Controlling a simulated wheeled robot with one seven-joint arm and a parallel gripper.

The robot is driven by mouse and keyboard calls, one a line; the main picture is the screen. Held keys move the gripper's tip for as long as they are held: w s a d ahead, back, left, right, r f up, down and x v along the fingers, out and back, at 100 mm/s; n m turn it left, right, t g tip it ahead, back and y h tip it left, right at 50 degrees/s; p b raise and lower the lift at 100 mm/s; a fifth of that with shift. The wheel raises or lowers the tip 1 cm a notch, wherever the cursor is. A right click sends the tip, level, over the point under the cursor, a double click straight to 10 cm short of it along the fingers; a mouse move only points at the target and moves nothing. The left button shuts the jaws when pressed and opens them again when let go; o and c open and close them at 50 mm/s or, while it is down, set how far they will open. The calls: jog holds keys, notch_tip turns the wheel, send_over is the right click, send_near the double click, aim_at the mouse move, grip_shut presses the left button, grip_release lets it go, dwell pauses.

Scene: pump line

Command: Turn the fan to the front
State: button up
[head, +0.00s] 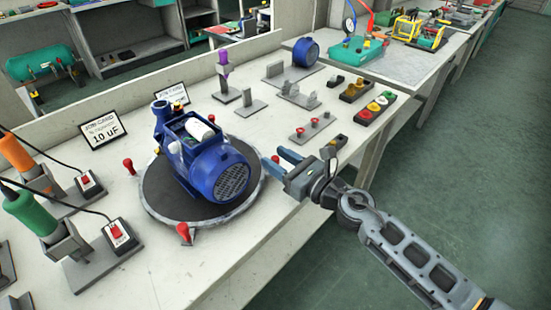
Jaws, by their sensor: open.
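A blue pump (182,143) stands on a round dark turntable (160,200) on the workbench. Its grilled fan end (231,181) points toward the lower right of the picture. A white cylinder (200,127) lies in the open top of the pump. Red knobs stand at the turntable's edge, one at the near side (184,232) and one at the far left (128,166).
Two job cards (103,129) stand behind the turntable. Orange (17,153) and green (32,213) tools in stands, with red switch boxes (118,232), are at left. Button blocks (376,107) and metal brackets are at back right. The bench front right of the turntable is clear.

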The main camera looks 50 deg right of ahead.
jog(key=s+b, duration=0.1)
jog(key=s, duration=0.4)
jog(key=shift+s+f+b, duration=0.1)
jog(key=shift+f+b, duration=0.1)
jog(key=shift+b, duration=0.2)
jog(key=shift+s+r, duration=0.15)
jog(key=shift+s, duration=0.6)
jog(key=shift+s+a+m, duration=0.15)
jog(key=shift+s+m, duration=0.15)
jog(key=shift+s, duration=0.05)
jog(key=s+a+r+m+g, duration=0.1)
jog(key=s+a+m, duration=0.4)
jog(key=s+m, duration=0.4)
jog(key=s+a+r+m+g, duration=0.1)
jog(key=s+a+m, duration=0.4)
jog(key=m, duration=0.9)
jog(key=s+a+r+m+g, duration=0.1)
jog(key=s+a+m, duration=0.4)
jog(key=s+m, duration=0.7)
jog(key=shift+s+a+r, duration=0.3)
jog(key=shift+s+r, duration=0.05)
jog(key=shift+r, duration=0.25)
